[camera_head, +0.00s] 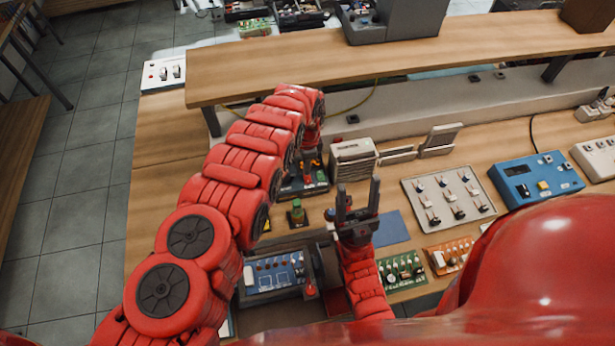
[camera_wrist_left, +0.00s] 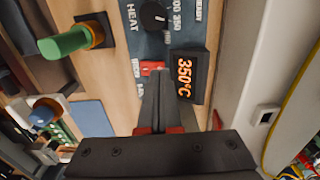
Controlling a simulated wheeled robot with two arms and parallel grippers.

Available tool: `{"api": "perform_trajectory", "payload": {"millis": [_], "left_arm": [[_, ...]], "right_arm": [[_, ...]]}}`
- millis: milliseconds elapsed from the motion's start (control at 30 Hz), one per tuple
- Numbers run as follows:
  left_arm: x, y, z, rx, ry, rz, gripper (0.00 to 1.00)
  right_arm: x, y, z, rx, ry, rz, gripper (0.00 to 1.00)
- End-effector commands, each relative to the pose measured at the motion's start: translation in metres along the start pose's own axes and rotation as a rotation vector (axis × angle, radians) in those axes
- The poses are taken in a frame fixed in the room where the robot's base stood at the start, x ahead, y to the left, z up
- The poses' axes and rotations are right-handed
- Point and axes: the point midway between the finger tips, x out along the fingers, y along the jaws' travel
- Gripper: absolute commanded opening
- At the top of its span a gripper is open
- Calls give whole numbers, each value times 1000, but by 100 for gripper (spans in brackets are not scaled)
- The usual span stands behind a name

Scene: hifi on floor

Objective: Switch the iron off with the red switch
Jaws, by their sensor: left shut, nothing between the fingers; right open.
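The blue-grey soldering station panel (camera_wrist_left: 140,42) fills the top middle of the left wrist view, with a black knob (camera_wrist_left: 153,15) marked HEAT. Its red switch (camera_wrist_left: 152,67) sits below the knob, beside a lit display (camera_wrist_left: 189,76) reading 350°C. My left gripper (camera_wrist_left: 158,90) is shut and empty, its tips close to the red switch; I cannot tell whether they touch it. In the head view my left gripper (camera_head: 309,168) reaches down over the station (camera_head: 304,189), and my arm partly hides it. My right gripper (camera_head: 357,207) is open and empty, nearer to me.
A green-topped piece on a black base (camera_head: 297,213) stands just in front of the station. A grey switch panel (camera_head: 448,198), a blue meter box (camera_head: 537,178) and circuit boards (camera_head: 401,271) lie to the right. A wooden shelf (camera_head: 400,52) spans the back.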

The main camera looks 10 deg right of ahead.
Motion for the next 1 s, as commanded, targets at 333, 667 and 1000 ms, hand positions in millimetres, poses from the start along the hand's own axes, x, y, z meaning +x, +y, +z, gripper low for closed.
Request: {"api": "perform_trajectory", "payload": {"millis": [333,667,1000], "left_arm": [[0,0,0,0,0,0,0],[4,0,0,0,0,0,0],[9,0,0,0,0,0,0]], "right_arm": [[0,0,0,0,0,0,60],[-4,0,1,0,0,0,60],[-8,0,1,0,0,0,60]]}}
